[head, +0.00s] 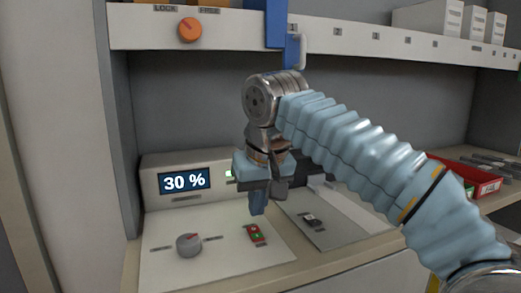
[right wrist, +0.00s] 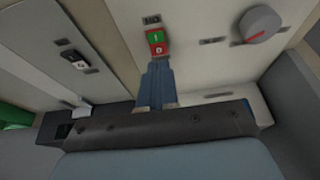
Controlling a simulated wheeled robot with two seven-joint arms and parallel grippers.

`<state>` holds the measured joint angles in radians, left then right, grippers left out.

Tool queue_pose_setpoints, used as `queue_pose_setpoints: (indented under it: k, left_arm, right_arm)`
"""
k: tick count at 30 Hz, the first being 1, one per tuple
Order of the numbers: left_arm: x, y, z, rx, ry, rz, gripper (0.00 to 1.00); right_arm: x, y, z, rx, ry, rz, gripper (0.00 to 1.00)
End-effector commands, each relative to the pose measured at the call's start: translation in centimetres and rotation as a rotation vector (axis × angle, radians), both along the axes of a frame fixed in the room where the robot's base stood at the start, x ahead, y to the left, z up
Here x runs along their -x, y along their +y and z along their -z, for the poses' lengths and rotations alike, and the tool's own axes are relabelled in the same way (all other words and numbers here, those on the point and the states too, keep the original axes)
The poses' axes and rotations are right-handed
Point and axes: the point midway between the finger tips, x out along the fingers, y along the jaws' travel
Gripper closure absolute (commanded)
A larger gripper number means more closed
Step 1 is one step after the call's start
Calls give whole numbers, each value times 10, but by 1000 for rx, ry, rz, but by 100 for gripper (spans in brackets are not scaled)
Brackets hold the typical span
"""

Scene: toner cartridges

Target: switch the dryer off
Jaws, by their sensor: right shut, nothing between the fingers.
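A small rocker switch with a red half and a green half (head: 256,234) sits on the pale panel in front of a box with a lit display (head: 185,181) reading 30 %. In the right wrist view the switch (right wrist: 157,43) shows a mark like I on green and O on red, with the red half nearer my fingers. My right gripper (head: 258,211) is shut and empty, pointing down just behind the switch in the head view; its fingertips (right wrist: 156,68) appear close to the red half. I cannot tell whether they touch it. My left gripper is not in view.
A grey knob (head: 189,244) stands left of the switch. A dark switch (head: 312,219) is on the grey panel to the right. An orange knob (head: 190,29) sits on the shelf edge above, near a blue part (head: 292,50). A red tray (head: 470,180) stands at the right.

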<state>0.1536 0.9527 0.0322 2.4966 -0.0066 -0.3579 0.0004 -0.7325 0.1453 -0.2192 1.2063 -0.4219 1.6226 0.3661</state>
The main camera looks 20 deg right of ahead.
Motion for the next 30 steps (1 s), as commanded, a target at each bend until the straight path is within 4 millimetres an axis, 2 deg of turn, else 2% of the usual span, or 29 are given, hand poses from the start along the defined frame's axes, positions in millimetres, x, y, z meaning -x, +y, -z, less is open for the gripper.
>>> queue_pose_setpoints:
  k: [6,12,18,30]
  left_arm:
    - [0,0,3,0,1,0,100]
    - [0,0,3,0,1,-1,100]
    - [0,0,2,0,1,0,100]
    - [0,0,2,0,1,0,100]
  right_arm:
    - [18,1,-52,-2,-10,-1,100]
    - [28,0,-79,-2,-9,-2,100]
    - [33,0,-90,-2,-9,-1,100]
    - [35,-2,-91,-2,-8,-6,100]
